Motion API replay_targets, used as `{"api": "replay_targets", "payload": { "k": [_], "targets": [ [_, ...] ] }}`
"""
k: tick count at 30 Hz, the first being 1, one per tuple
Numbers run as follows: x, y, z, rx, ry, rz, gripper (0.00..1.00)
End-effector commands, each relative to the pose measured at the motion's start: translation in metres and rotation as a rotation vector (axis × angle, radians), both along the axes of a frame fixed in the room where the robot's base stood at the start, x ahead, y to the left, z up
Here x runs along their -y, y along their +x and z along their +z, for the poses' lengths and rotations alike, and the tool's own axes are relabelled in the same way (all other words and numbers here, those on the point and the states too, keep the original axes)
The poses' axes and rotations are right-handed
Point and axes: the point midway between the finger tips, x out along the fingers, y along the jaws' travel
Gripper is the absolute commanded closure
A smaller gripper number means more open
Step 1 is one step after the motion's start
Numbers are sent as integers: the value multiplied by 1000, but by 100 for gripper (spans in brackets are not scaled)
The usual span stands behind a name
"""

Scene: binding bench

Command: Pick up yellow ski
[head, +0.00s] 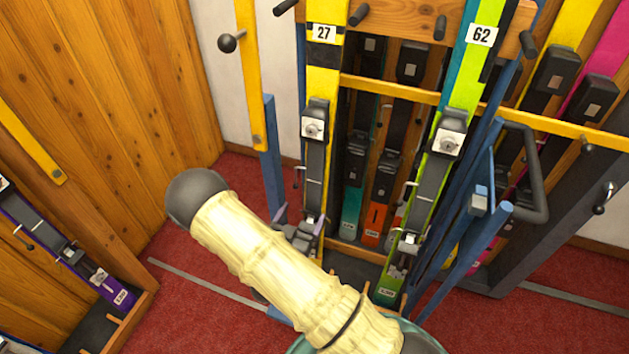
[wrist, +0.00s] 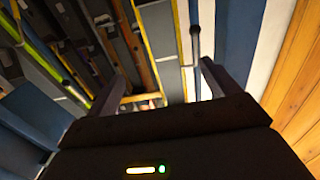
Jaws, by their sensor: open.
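The yellow ski (head: 325,75) marked 27 stands upright in the rack in the head view, with a grey and black binding on its front. Its lower end is hidden behind my arm. My gripper (wrist: 167,85) is open in the wrist view, its two fingers spread wide with nothing held between them. In the head view my cream arm crosses in front of the rack's base, and the gripper is largely hidden behind it, low near the ski's lower part. I cannot tell whether a finger touches the ski.
A green ski (head: 465,90) marked 62 stands to the right, next to blue rack posts (head: 465,210). More skis stand behind a yellow rail (head: 390,91). A purple ski (head: 45,235) stands at the left by the wooden wall (head: 110,90). Red carpet (head: 215,240) is open at left.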

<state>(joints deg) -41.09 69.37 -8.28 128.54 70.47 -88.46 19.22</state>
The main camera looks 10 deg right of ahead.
Motion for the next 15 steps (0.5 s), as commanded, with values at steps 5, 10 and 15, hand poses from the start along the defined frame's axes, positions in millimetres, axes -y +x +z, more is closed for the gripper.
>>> {"api": "replay_targets", "payload": {
  "k": [5,10,15],
  "targets": [
    [19,27,0,3,1,-2,12],
    [35,52,1,2,1,-2,12],
    [46,68,1,0,0,-1,12]
  ]
}}
